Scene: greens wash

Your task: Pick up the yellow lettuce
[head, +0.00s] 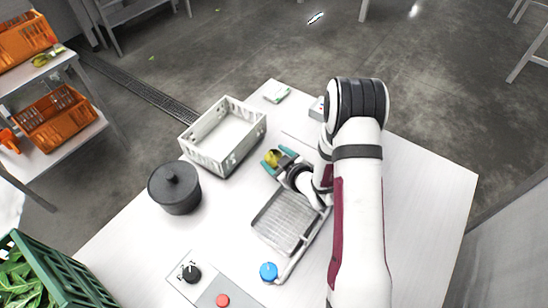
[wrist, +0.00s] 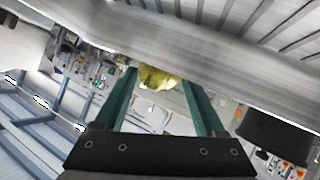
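The yellow lettuce (head: 272,157) shows as a small yellow lump at the teal fingers of my gripper (head: 277,160). This is on the near right side of the pale crate, over the white table. In the wrist view the yellow lettuce (wrist: 158,78) sits between the tips of the two teal fingers (wrist: 158,82), with little or no gap on either side. My gripper looks shut on it. Part of the lettuce is hidden, and its height above the table is hard to tell.
A pale crate (head: 186,145) stands left of my gripper. A dark lidded pot (head: 174,188) is at left. A metal tray (head: 262,222) lies nearer, with a blue knob (head: 268,271) beside it. A green crate (head: 62,270) holds leafy greens at lower left. The table's right side is clear.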

